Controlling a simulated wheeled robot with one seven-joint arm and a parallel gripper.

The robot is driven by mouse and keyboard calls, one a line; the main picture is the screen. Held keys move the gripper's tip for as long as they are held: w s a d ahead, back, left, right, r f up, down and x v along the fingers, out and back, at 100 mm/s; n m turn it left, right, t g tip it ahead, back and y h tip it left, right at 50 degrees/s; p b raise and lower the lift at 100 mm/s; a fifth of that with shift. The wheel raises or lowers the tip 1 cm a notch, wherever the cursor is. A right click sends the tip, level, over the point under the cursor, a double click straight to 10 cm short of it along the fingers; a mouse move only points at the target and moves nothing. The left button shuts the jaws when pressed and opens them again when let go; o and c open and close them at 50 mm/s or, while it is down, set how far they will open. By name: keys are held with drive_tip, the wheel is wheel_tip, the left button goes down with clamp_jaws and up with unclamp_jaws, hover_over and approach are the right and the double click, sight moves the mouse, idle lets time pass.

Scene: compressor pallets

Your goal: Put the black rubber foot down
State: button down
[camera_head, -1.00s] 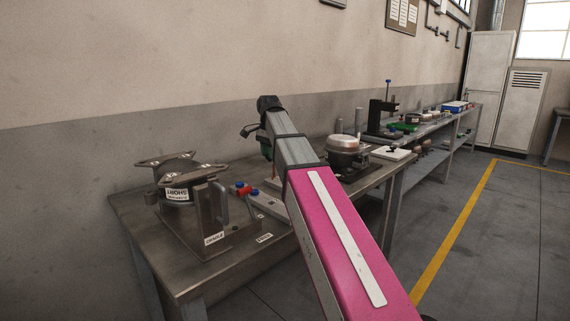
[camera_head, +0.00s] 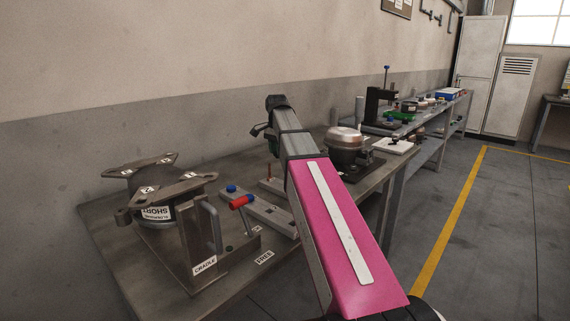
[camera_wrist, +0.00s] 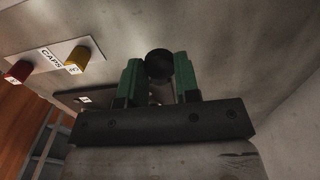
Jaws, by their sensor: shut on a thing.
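In the wrist view my gripper (camera_wrist: 159,78) has two green fingers closed on the black rubber foot (camera_wrist: 159,63), a small dark round piece between the fingertips. In the head view my gripper is mostly hidden behind my arm; only a bit of green (camera_head: 273,146) shows over the bench. The foot cannot be made out there. A grey metal bench (camera_head: 150,262) lies below the gripper. Whether the foot touches anything is not clear.
A cradle (camera_head: 205,232) holding a compressor marked SHORT (camera_head: 155,212) stands at the left. A clamp with a red handle (camera_head: 242,202) is beside it. A domed compressor (camera_head: 345,140) stands right of my arm. A CAPS board (camera_wrist: 58,58) carries red and yellow caps.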

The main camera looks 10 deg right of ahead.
drive_tip(key=d+f, duration=0.2)
drive_tip(key=d, duration=0.1)
drive_tip(key=shift+w+d, duration=0.1)
drive_tip(key=shift+f, duration=1.9)
drive_tip(key=shift+f, duration=0.1)
drive_tip(key=c, duration=0.8)
unclamp_jaws()
drive_tip(key=shift+c, duration=0.2)
wheel_tip(320, 180, up, 12)
